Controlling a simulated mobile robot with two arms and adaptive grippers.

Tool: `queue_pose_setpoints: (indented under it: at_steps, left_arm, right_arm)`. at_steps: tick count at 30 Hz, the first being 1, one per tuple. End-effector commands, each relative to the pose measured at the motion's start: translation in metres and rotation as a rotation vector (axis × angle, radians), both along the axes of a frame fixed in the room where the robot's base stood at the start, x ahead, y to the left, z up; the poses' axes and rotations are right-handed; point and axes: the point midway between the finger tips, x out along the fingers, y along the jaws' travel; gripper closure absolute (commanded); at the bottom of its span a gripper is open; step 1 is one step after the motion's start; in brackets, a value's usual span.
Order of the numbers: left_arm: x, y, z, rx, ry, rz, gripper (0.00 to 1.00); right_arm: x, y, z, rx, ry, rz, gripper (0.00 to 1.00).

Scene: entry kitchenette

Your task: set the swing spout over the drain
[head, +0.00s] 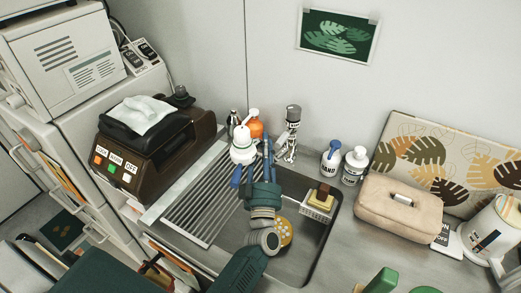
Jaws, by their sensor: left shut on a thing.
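The chrome tap (291,135) with its grey top stands at the back rim of the sink. My left gripper (268,150) reaches up from the front over the sink. Its narrow blue fingers are shut at the swing spout beside the tap, and they hide most of the spout. A yellow round drain piece (285,232) with dark holes lies on the sink floor, partly behind my left arm. The spout end is hidden, so I cannot tell exactly where it points.
A ribbed drainboard (190,205) lies left of the basin. A white pump bottle (243,148) and an orange bottle (256,127) stand close left of my fingers. A sponge caddy (318,207) hangs at the basin's right. Soap bottles (331,158) and a beige case (399,207) stand right.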

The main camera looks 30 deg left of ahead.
Motion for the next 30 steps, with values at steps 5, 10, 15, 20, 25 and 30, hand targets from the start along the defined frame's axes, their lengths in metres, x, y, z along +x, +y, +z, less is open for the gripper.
queue_pose_setpoints:
  at_steps: [5, 10, 15, 20, 25, 30]
  left_arm:
    - [0.003, -0.004, -0.001, 0.004, 0.005, 0.005, 1.0]
    - [0.003, -0.003, 0.0, 0.001, 0.003, 0.005, 1.0]
    - [0.002, -0.002, 0.0, 0.0, 0.002, 0.006, 0.54]
    - [0.002, -0.003, 0.0, 0.0, 0.002, 0.006, 0.54]
    - [-0.001, -0.004, -0.002, 0.0, 0.004, 0.005, 0.54]
    - [-0.022, -0.014, -0.012, 0.001, 0.006, 0.005, 0.54]
  right_arm:
    - [0.004, -0.012, -0.001, -0.014, -0.004, 0.001, 0.44]
    - [0.003, -0.003, -0.001, -0.003, -0.004, -0.002, 0.44]
    - [0.001, 0.018, -0.001, 0.021, -0.002, -0.002, 0.44]
    - [0.002, 0.016, -0.001, 0.019, -0.002, 0.001, 0.44]
    - [0.001, 0.001, -0.001, 0.001, -0.003, -0.001, 0.44]
    - [0.001, 0.003, -0.001, 0.004, -0.002, -0.001, 0.44]
